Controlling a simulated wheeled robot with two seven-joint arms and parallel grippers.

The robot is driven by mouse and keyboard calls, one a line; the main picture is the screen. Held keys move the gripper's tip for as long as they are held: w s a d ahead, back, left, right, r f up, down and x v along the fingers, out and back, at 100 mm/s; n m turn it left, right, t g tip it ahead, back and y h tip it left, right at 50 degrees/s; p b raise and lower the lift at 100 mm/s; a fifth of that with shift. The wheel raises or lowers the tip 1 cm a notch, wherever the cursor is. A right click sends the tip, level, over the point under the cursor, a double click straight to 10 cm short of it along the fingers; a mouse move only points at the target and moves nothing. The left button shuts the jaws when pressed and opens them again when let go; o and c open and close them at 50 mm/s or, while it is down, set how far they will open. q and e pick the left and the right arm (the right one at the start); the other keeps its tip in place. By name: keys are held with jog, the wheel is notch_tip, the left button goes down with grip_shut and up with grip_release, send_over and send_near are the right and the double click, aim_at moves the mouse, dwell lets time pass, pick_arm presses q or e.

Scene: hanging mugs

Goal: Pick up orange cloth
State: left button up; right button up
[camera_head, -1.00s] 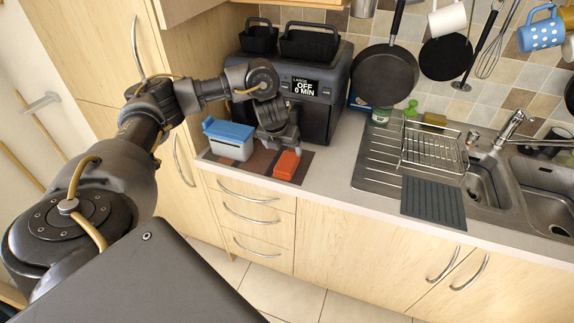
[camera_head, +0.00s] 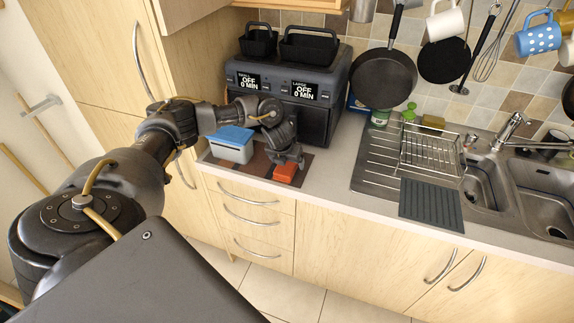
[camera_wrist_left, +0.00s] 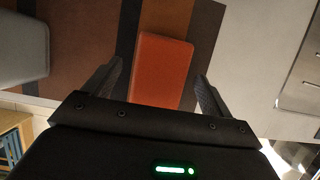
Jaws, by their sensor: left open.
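The orange cloth (camera_head: 285,172) is a small folded block lying on the brown striped mat (camera_head: 258,163) at the counter's front left. It also shows in the left wrist view (camera_wrist_left: 160,70), between the two fingers. My left gripper (camera_head: 289,160) is just above and behind the cloth in the head view. In the left wrist view my left gripper (camera_wrist_left: 158,82) is open, with one finger on each side of the cloth and a gap on both sides. My right gripper does not show.
A white box with a blue lid (camera_head: 232,143) stands left of the cloth on the mat. A black air fryer (camera_head: 290,92) stands close behind my gripper. A dish rack (camera_head: 430,150) and sink (camera_head: 520,180) lie to the right. The counter beside the mat is clear.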

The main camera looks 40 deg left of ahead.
pick_arm(q)
jog(key=shift+w+a+f, duration=0.1)
jog(key=shift+w+f, duration=0.15)
jog(key=shift+f, duration=0.4)
jog(key=shift+f, duration=0.1)
jog(key=shift+c, duration=0.4)
jog(key=c, duration=1)
